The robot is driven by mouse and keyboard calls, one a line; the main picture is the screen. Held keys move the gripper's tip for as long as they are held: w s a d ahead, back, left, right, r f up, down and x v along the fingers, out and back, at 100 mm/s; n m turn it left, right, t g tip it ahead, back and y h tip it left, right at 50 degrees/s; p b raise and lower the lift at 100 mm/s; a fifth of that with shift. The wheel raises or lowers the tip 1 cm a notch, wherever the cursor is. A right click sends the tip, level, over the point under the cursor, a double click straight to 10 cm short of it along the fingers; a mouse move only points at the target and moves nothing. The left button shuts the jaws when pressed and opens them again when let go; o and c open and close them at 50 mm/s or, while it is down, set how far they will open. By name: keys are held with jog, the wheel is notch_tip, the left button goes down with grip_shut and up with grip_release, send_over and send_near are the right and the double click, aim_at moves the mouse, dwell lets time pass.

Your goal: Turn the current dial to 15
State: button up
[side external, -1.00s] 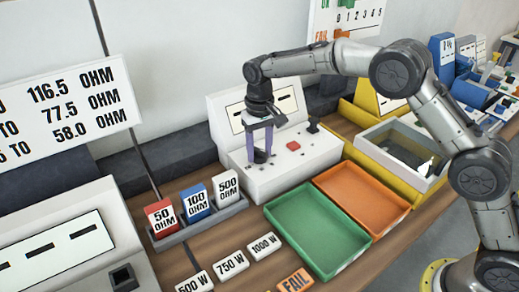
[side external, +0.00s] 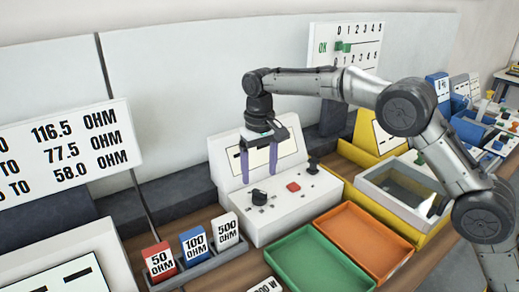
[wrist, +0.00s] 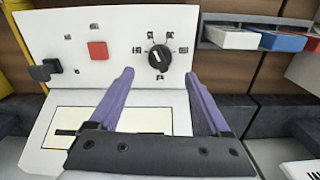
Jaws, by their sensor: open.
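The current dial is a round black knob (side external: 259,197) on the sloped front of the white console (side external: 325,192). In the wrist view the dial (wrist: 159,57) shows a white pointer line, close to upright in the picture, with small marks around it too small to read. My gripper (side external: 260,178) is open and empty, its two purple fingers pointing down above and behind the dial. In the wrist view my gripper (wrist: 158,76) has its fingertips apart, left and right of the dial and just below it in the picture. They do not appear to touch it.
A red button (side external: 293,187) and a black lever (side external: 313,165) are on the same console. A green tray (side external: 285,255) and an orange tray (side external: 362,222) lie in front. A rack of 50, 100 and 500 ohm blocks (side external: 193,242) stands at the left.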

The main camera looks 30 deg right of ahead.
aim_at(260, 191)
notch_tip(260, 191, up, 7)
dwell(0.3)
jog(key=shift+d, duration=0.1)
